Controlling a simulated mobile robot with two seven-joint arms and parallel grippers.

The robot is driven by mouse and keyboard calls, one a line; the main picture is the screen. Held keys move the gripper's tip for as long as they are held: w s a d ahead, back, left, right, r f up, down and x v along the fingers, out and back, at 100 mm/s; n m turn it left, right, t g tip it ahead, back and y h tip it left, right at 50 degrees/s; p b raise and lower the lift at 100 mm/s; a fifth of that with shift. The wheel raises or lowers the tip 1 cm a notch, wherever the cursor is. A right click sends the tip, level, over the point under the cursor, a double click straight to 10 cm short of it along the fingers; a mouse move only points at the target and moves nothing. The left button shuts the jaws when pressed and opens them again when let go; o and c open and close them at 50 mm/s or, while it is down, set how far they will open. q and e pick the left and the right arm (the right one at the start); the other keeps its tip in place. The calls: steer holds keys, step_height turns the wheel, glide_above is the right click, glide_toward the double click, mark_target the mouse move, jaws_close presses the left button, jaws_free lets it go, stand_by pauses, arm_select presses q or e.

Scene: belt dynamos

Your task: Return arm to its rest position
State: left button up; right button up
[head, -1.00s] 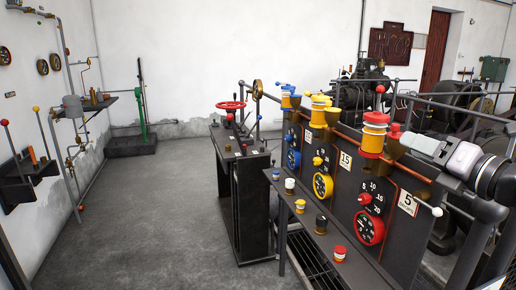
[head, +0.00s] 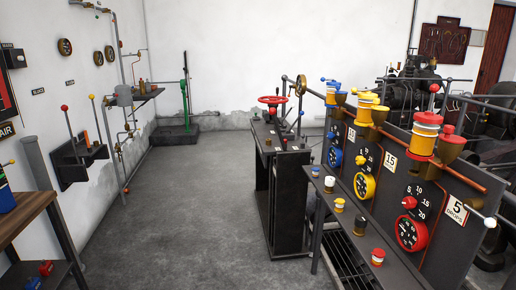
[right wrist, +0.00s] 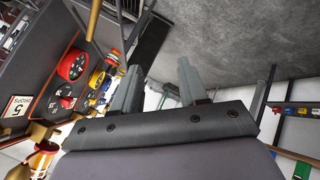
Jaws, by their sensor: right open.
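My right gripper (right wrist: 160,80) shows in the right wrist view with its two grey fingers apart and nothing between them. It does not show in the head view, nor does the rest of my right arm. My left gripper is in neither view. The dark panel (head: 440,215) with blue, yellow and red gauges stands at the right of the head view. In the right wrist view the red gauge (right wrist: 72,64) shows tilted at the left, apart from the fingers.
A narrow shelf (head: 345,238) with several small jars runs before the panel. A dark bench (head: 283,190) with a red handwheel (head: 276,99) stands in the middle. A wooden table (head: 25,218) is at the left edge. The grey floor (head: 175,220) between is clear.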

steer(key=s+a+f+m+g+y, duration=0.1)
steer(key=s+a+f+m+g, duration=0.15)
steer(key=s, duration=0.35)
steer(key=s+a+f+m+g, duration=0.2)
steer(key=s+f+m+g, duration=0.15)
steer(key=s, duration=0.25)
steer(key=w+a+f+t+y, duration=0.2)
steer(key=w+f+t, duration=0.3)
steer(key=f+t, duration=0.2)
steer(key=shift+w+a+f+n, duration=0.4)
steer(key=shift+f, duration=0.75)
